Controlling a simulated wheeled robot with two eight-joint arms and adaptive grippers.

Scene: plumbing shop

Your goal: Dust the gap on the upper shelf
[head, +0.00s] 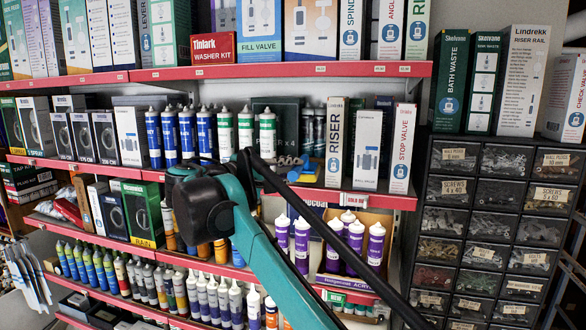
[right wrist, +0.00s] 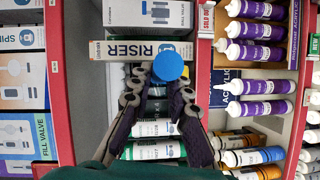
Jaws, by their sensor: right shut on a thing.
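My right gripper (head: 280,170) is in front of the middle shelf board in the head view, at the stretch between the green-and-white tubes (head: 245,128) and the upright RISER box (head: 335,142). It is shut on a blue round-ended thing (right wrist: 168,66), whose shape is mostly hidden. Blue and a little yellow also show by the fingers in the head view. In the right wrist view the gripper (right wrist: 160,82) points into the shelf between the RISER box (right wrist: 140,50) and the tubes (right wrist: 155,130). Dark tubes (head: 314,130) stand behind the opening. My left gripper is not in view.
Above is a red-edged shelf (head: 300,70) with boxes. Below, purple tubes (head: 303,245) stand close under my arm. The STOP VALVE box (head: 402,148) is at right on the same shelf. A cabinet of small drawers (head: 490,220) stands further right.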

